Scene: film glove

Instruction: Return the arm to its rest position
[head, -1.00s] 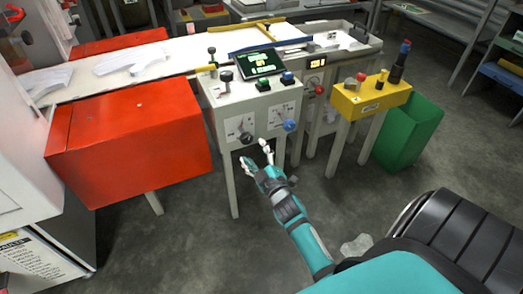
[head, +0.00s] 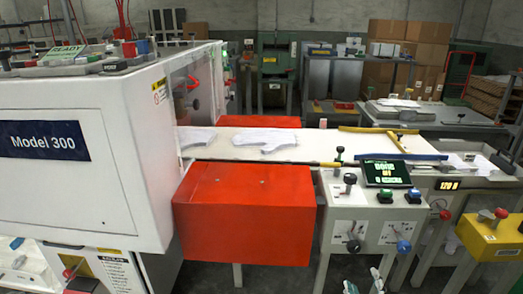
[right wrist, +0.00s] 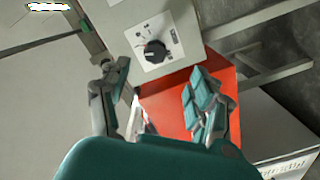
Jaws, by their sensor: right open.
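My right gripper (head: 364,284) shows at the bottom edge of the head view, with only its fingertips in the picture. It is in front of the white control box (head: 373,219) and appears apart from it. In the right wrist view, the gripper (right wrist: 157,92) has its two teal-and-grey fingers spread with nothing between them. Beyond the fingers are a black dial (right wrist: 155,51) on a white plate and part of a red-orange box. The rest of my right arm is hidden below the head view. My left gripper is not in view.
The red-orange box (head: 245,214) stands left of the control box. A large white machine (head: 70,170) fills the left side. A conveyor (head: 310,148) carries white film gloves. A yellow box (head: 492,240) is at the right. Several benches and cartons stand behind.

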